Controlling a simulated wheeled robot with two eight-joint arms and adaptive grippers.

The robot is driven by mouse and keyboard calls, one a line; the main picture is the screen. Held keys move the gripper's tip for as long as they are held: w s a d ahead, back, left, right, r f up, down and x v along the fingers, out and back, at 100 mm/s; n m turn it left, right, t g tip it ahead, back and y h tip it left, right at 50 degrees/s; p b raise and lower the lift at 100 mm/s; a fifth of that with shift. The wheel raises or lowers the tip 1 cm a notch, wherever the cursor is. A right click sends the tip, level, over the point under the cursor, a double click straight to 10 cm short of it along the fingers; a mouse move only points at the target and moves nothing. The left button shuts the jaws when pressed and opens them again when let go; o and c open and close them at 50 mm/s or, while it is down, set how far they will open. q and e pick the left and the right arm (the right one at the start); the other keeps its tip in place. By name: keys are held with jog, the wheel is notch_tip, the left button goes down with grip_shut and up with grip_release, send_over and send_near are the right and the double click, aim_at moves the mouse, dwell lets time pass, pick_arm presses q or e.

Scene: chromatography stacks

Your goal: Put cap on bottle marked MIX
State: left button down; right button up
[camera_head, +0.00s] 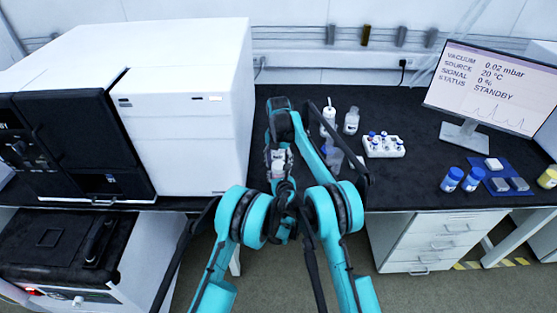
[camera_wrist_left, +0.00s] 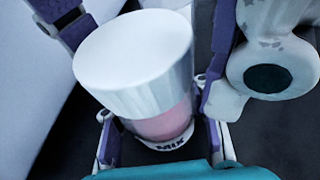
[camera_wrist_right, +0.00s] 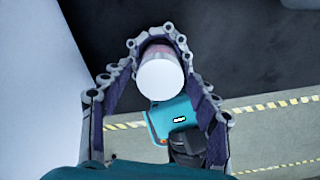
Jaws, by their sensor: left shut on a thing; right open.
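The bottle marked MIX (camera_wrist_left: 165,128), with pink contents, stands between the fingers of my left gripper (camera_wrist_left: 160,138), which is shut on it. A wide white cap (camera_wrist_left: 135,55) sits over its top; I cannot tell if it is fully seated. In the right wrist view the white cap (camera_wrist_right: 161,81) shows end-on between the fingers of my right gripper (camera_wrist_right: 160,48). That gripper is open, its fingers on either side of the cap. In the head view the bottle (camera_head: 278,160) is small and partly hidden by my arms, held up near the bench's front edge.
A white rack of vials (camera_head: 384,148) and several bottles stand on the black bench behind the arms. Blue-capped jars (camera_head: 452,179) and a blue mat (camera_head: 500,170) lie right, below a monitor (camera_head: 490,85). A large white instrument (camera_head: 185,110) stands close on the left.

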jog(key=c, duration=1.2)
jog(key=shift+m, duration=1.6)
jog(key=o, duration=1.3)
jog(key=shift+r, duration=2.3)
